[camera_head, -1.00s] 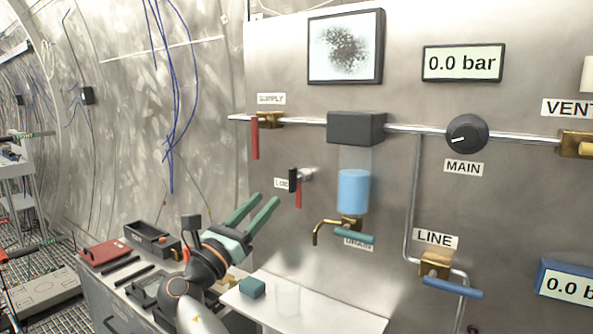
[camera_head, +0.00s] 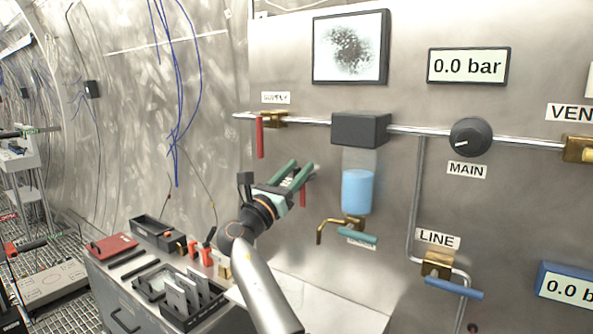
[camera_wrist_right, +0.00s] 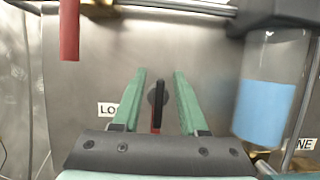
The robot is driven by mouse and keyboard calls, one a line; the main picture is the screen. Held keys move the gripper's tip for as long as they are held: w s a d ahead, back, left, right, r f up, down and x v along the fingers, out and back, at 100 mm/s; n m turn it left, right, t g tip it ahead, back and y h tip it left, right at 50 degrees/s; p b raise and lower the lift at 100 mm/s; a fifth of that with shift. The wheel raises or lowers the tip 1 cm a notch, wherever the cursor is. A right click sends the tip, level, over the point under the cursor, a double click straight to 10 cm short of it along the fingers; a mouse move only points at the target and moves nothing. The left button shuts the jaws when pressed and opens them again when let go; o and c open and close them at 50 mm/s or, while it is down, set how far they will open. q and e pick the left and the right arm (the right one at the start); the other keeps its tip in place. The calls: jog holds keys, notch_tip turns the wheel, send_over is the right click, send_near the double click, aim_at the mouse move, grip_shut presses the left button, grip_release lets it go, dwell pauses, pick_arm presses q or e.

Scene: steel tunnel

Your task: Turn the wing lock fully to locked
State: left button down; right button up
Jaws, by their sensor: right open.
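The wing lock (camera_wrist_right: 159,103) is a black bar on a round dark hub on the steel panel, standing nearly upright in the right wrist view. A red strip shows below it, and a partly covered label (camera_wrist_right: 108,109) is to its left. My right gripper (camera_head: 299,172) is open, its green fingers pointing at the panel. In the right wrist view its fingertips (camera_wrist_right: 160,74) lie to either side of the wing, apart from it. In the head view the gripper hides most of the lock; the red strip (camera_head: 303,198) shows below. My left gripper is not in view.
The red supply lever (camera_head: 260,138) is above and left of the lock. The blue-filled cylinder (camera_head: 357,190) and drain valve (camera_head: 341,228) are to its right. A bench with trays (camera_head: 172,292) and a white shelf (camera_head: 335,312) are below.

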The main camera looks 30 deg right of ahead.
jog(key=shift+c, duration=0.2)
grip_shut()
dwell(0.5)
jog(key=m+g+b, duration=0.1)
jog(key=m, duration=0.2)
jog(key=m+g+h+b, duration=0.1)
jog(key=shift+s+d+f+m+g+b, duration=0.1)
jog(key=shift+s+f+m+g+b, duration=0.05)
jog(key=shift+s+m+g+b, duration=0.2)
jog(key=shift+s+d+f+m+g+y+p, duration=0.2)
jog(key=shift+m+g+y+p, duration=0.6)
jog(key=shift+m, duration=2.15)
jog(key=shift+s+f+m+g+y+p, duration=0.35)
jog(key=shift+m+g, duration=0.9)
jog(key=shift+m, duration=1.7)
jog(key=shift+s+d+f+m+g+y+p, duration=0.1)
jog(key=shift+f+m+g+y+p, duration=0.5)
jog(key=shift+m, duration=2.35)
jog(key=shift+r+g+b, duration=0.15)
jog(key=shift+g+b, duration=0.15)
jog(key=shift+g, duration=0.1)
